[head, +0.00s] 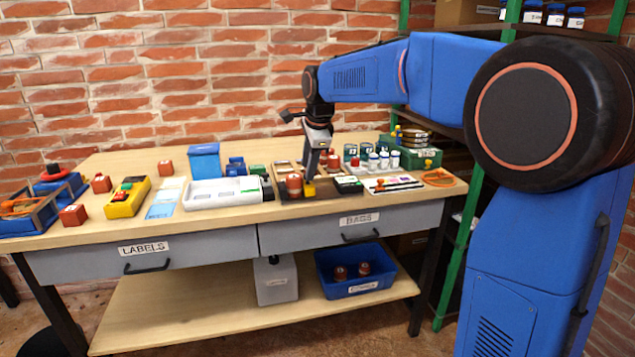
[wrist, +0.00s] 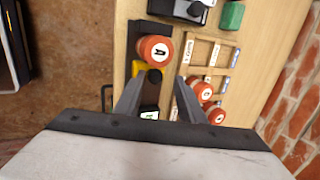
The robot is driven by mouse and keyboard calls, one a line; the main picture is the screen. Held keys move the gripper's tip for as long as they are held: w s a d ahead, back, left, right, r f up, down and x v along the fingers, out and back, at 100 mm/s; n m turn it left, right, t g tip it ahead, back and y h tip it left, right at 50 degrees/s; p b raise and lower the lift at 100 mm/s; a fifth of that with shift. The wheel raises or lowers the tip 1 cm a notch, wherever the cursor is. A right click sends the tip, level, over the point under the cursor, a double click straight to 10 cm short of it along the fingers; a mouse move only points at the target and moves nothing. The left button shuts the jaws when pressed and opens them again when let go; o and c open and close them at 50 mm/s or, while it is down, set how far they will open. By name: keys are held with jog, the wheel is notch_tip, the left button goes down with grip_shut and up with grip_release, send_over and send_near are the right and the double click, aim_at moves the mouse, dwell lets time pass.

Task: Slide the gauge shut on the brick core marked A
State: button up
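A round brick core (wrist: 155,49) with a white label stands at the gauge. Its sideways letter looks like an A, but is too small to be sure. The core also shows in the head view (head: 293,182). The gauge has a dark bed (wrist: 158,30) and a yellow slider (wrist: 138,69) with a black knob (wrist: 154,76). The slider stands close to the core; whether they touch I cannot tell. My gripper (wrist: 158,84) is open, pointing down, with the knob between its fingertips and space on both sides. In the head view my gripper (head: 310,172) is just above the yellow slider.
A black-and-green box (head: 348,185) is right of the gauge, and a white tray (head: 223,192) is left. The bench's front edge is close.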

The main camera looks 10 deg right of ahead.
aim_at(310, 186)
jog(key=shift+r, duration=2.35)
jog(key=s+d+f+n, duration=0.2)
jog(key=s+n, duration=0.1)
jog(key=s, duration=0.4)
jog(key=s+d+f+n, duration=0.1)
jog(key=s+d+n, duration=0.15)
jog(key=s, duration=0.55)
jog(key=s+d+f+n, duration=0.2)
jog(key=s+n, duration=0.1)
jog(key=s, duration=0.4)
jog(key=s+d+f+n, duration=0.1)
jog(key=s+f+n, duration=0.3)
jog(key=s+f, duration=0.3)
jog(key=s+d+f+n, duration=0.2)
jog(key=s+f+n, duration=0.3)
jog(key=s, duration=0.9)
notch_tip(310, 186, down, 2)
jog(key=shift+d+f+h, duration=0.1)
jog(key=shift+d+h, duration=0.1)
jog(key=shift+h, duration=0.2)
